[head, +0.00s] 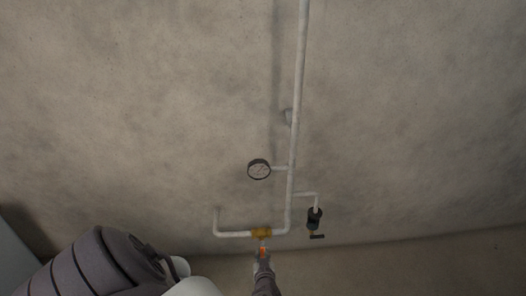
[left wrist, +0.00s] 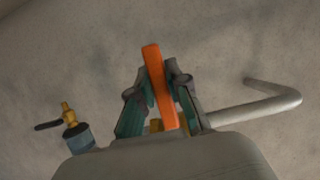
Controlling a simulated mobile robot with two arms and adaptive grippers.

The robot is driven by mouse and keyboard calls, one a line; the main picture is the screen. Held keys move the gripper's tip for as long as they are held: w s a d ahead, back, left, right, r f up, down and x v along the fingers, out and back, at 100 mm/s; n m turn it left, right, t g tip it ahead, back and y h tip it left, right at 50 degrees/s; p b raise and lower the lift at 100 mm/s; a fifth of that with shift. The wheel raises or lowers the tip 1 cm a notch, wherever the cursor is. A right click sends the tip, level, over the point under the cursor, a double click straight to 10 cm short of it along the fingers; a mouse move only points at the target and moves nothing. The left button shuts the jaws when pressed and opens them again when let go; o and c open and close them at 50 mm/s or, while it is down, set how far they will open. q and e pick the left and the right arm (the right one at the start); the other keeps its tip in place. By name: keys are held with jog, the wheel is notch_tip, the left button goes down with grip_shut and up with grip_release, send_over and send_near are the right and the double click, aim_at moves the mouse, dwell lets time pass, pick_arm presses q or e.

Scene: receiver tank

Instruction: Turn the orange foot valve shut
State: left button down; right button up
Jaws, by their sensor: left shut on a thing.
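The foot valve has a brass-yellow body (head: 261,233) on the low horizontal pipe near the floor in the head view. Its orange lever (head: 263,251) shows just below the body, mostly covered by my left gripper (head: 263,262). In the left wrist view the orange lever (left wrist: 158,85) stands up between the two fingers of my left gripper (left wrist: 160,90), which is shut on it. A bit of the yellow valve body (left wrist: 155,125) shows behind the fingers. How far the lever is turned I cannot tell. My right gripper is not in view.
A white pipe (head: 297,110) runs up the concrete wall with a round gauge (head: 259,169) on its left. A dark fitting with a small tap (head: 315,220) hangs on a branch to the right; it also shows in the left wrist view (left wrist: 78,137).

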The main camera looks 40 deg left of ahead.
pick_arm(q)
jog(key=shift+s, duration=0.1)
jog(key=c, duration=1.1)
grip_release()
